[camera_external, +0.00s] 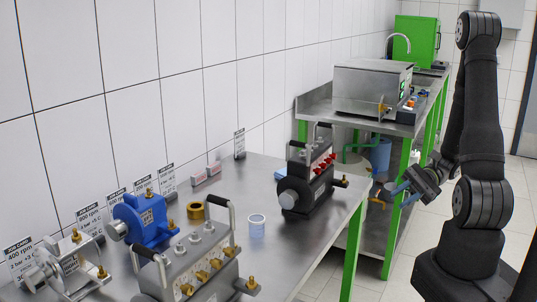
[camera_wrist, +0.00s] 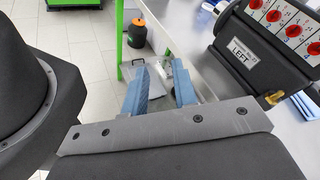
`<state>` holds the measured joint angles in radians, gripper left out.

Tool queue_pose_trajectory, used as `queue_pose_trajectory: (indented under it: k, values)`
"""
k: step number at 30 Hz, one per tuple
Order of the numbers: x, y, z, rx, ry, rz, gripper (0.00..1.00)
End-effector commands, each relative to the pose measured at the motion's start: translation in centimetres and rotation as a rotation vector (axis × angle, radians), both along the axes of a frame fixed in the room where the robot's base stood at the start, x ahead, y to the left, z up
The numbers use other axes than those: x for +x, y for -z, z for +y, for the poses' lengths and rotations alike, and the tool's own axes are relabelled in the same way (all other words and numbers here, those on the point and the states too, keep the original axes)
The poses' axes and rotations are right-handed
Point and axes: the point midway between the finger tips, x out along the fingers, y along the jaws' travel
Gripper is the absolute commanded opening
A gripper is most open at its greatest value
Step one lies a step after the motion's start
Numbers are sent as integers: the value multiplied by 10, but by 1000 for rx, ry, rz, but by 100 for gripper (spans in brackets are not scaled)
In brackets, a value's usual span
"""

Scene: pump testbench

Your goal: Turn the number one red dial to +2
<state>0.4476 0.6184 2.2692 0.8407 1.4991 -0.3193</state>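The black pump unit (camera_external: 305,185) stands on the steel table near its right end. A row of red dials (camera_external: 323,166) runs along it. In the wrist view the black unit (camera_wrist: 258,62) is at the upper right, with a label reading LEFT. Its red dials (camera_wrist: 293,31) sit on white scale plates and are partly cut off by the frame edge. I cannot read which dial is number one or its setting. My gripper (camera_external: 398,190) is open and empty, with blue fingers (camera_wrist: 160,75) apart. It is off the table's right edge, to the right of the unit and not touching it.
A grey pump (camera_external: 195,272) with brass fittings and a blue pump (camera_external: 145,217) stand on the table's left. A beaker (camera_external: 257,226) stands mid-table. A second bench (camera_external: 420,105) with a steel box stands behind.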

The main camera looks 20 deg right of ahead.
Motion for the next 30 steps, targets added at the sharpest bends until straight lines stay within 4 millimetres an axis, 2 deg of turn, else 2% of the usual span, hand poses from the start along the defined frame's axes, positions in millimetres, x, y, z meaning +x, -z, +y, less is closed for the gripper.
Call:
queue_pose_trajectory:
  k: [5,11,14,19,24,27,30]
  values:
    - [20,-15,13,-167,-278,-259,26]
    - [46,-48,35,-319,-556,-574,26]
    - [58,-72,50,-381,-679,-744,26]
    - [72,-127,84,-467,-856,-1054,26]
    - [71,-189,117,-519,-978,-1354,26]
    - [67,-219,130,-533,-1015,-1484,26]
    - [63,-238,137,-542,-1032,-1568,26]
